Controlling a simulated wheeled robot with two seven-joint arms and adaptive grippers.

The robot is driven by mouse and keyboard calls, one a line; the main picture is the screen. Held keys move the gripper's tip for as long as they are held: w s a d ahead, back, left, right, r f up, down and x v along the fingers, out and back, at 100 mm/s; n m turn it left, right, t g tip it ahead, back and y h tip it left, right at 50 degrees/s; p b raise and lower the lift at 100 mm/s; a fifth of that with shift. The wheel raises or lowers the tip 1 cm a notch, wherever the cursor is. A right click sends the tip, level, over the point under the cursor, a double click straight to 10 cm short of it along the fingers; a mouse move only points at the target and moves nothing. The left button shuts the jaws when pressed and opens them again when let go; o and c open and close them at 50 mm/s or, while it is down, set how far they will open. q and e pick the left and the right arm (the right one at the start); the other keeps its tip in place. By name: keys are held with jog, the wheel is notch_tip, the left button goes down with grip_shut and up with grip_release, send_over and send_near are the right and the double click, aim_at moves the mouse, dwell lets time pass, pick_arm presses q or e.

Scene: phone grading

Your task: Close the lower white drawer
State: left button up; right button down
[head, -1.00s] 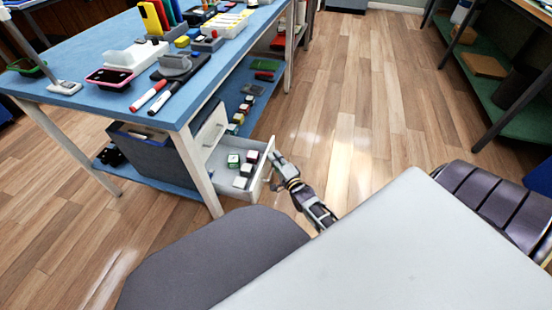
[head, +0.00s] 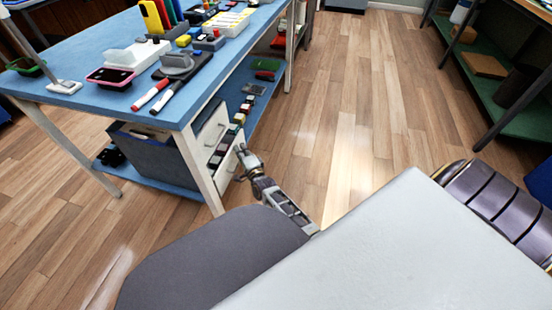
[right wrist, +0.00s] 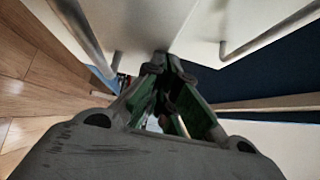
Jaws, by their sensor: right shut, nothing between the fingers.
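The lower white drawer (head: 226,172) is in the cabinet under the blue table. It stands only slightly out, with a narrow strip of its inside and a few small blocks showing above its front. My right gripper (head: 240,152) is at the drawer front, near its upper right edge. In the right wrist view the shut, empty fingers (right wrist: 168,68) reach a white panel and appear to touch it or nearly so; the exact contact is hidden. My left gripper is not in view.
The upper white drawer front (head: 211,126) is just above. A table leg (head: 201,170) stands close to the left of the lower drawer. Small blocks (head: 240,117) line the blue lower shelf behind. The wooden floor (head: 340,130) to the right is clear.

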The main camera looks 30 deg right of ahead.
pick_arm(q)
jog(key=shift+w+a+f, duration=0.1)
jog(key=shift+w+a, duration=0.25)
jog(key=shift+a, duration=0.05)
pick_arm(e)
jog(key=shift+w+a, duration=0.75)
jog(key=shift+w, duration=0.1)
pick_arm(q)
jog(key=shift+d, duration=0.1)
pick_arm(e)
jog(key=shift+s+d, duration=0.1)
